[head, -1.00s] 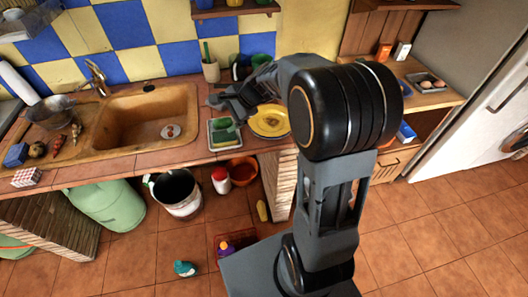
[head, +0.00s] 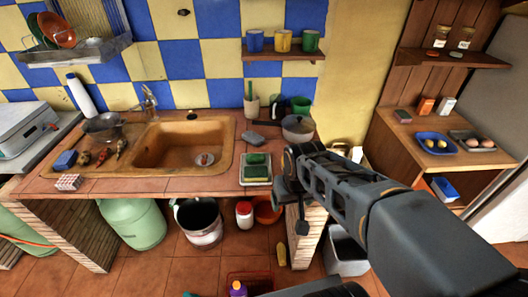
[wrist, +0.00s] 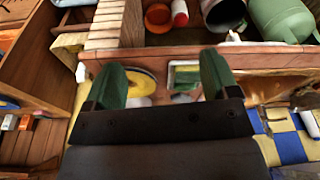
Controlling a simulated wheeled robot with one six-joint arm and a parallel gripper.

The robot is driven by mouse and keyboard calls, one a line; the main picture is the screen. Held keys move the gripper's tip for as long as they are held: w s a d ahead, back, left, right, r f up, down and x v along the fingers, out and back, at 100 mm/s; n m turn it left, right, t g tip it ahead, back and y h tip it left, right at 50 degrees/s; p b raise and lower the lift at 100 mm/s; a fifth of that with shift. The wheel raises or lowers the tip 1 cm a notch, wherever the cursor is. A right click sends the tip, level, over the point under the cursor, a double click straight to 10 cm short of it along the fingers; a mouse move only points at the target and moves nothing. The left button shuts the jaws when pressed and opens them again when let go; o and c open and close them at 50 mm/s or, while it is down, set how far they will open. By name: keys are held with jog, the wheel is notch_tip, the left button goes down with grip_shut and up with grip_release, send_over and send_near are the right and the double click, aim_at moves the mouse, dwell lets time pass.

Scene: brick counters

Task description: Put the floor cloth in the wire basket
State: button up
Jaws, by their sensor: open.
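I cannot pick out a floor cloth or a wire basket for certain. A small grey, flat-looking item (head: 253,139) lies on the counter behind the tray. A pale grey bin-like container (head: 348,268) stands on the floor at the counter's right end, partly behind my arm; I cannot tell whether it is wire. My gripper (wrist: 163,78) is open and empty, its green-tipped fingers spread above the counter edge. In the head view my gripper (head: 284,190) is at the counter's right end, fingers hard to see.
The sink (head: 183,146) is further left. Shelves stand right.

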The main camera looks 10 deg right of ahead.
jog(key=w+f, duration=0.3)
jog(key=w, duration=0.7)
jog(key=w+d+f+n+t+y+b, duration=0.1)
jog(key=w+f, duration=0.2)
jog(key=w, duration=0.7)
jog(key=w+d+f+y+b, duration=0.1)
jog(key=w+f, duration=0.2)
jog(key=w, duration=0.7)
jog(key=shift+w+d+t, duration=0.1)
jog(key=shift+d+t, duration=0.05)
jog(key=shift+t, duration=0.25)
jog(key=shift+n+t+y, duration=0.4)
jog(key=shift+n+t, duration=0.4)
jog(key=w, duration=0.3)
jog(key=w+r, duration=0.1)
jog(key=w, duration=0.2)
jog(key=shift+d+r, duration=0.2)
notch_tip(320, 180, up, 4)
jog(key=w+n+t, duration=0.1)
jog(key=w+n, duration=0.1)
jog(key=w, duration=0.1)
jog(key=p, duration=0.1)
send_near(253, 136)
jog(key=x, duration=0.4)
jog(key=shift+s+f, duration=0.15)
jog(key=shift+f, duration=0.05)
jog(key=shift+w+p+x, duration=0.25)
jog(key=shift+p+x, duration=0.85)
jog(key=shift+x, duration=1.45)
jog(key=shift+r, duration=0.15)
